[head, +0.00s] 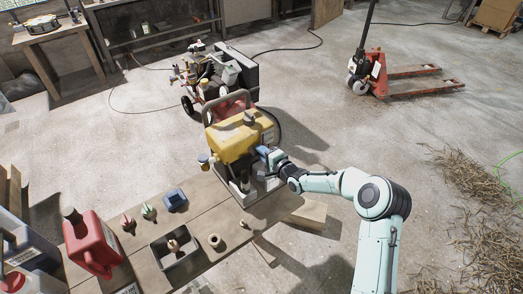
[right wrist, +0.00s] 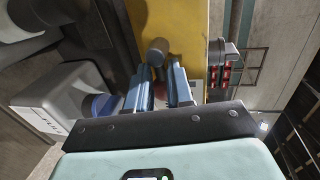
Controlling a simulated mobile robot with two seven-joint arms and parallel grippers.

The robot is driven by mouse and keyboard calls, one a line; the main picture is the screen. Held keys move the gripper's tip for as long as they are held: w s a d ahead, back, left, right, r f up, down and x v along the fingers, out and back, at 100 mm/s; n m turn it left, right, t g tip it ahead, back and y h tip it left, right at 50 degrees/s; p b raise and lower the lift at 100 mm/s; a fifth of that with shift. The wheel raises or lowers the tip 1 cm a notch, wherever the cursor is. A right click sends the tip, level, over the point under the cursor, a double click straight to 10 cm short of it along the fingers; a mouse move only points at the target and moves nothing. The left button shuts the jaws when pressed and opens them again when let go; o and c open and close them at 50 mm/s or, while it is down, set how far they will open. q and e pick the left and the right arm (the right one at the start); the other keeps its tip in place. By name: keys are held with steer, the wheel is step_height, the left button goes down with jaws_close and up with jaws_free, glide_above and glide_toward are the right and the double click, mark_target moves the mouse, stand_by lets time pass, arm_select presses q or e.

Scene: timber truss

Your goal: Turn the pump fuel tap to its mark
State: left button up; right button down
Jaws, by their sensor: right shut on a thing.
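The pump (head: 230,142), with a yellow tank and a grey tube frame, stands on the far end of the wooden bench. My right gripper (head: 266,157) is at the pump's right side, low by the tank. In the right wrist view, the two blue fingers (right wrist: 162,92) are close together against the pump's yellow side (right wrist: 190,28), shut on a small part between them. That part is mostly hidden; from its place I take it to be the fuel tap. A grey round knob (right wrist: 158,48) shows just beyond the fingertips. I cannot make out the tap's mark. My left gripper is not in view.
On the bench (head: 205,212) are a red can (head: 92,245), a dark open tray (head: 175,262), a blue box (head: 175,200), small red and green items and a ring. A wheeled machine (head: 220,75) stands behind the pump. An orange pallet truck (head: 380,80) stands back right.

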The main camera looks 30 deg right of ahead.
steer(key=shift+d+r, duration=0.15)
steer(key=shift+d, duration=0.4)
steer(key=c, duration=0.9)
jaws_free()
steer(key=shift+a, duration=0.1)
steer(key=shift+s, duration=0.1)
steer(key=v, duration=1.3)
steer(key=shift+p, duration=0.45)
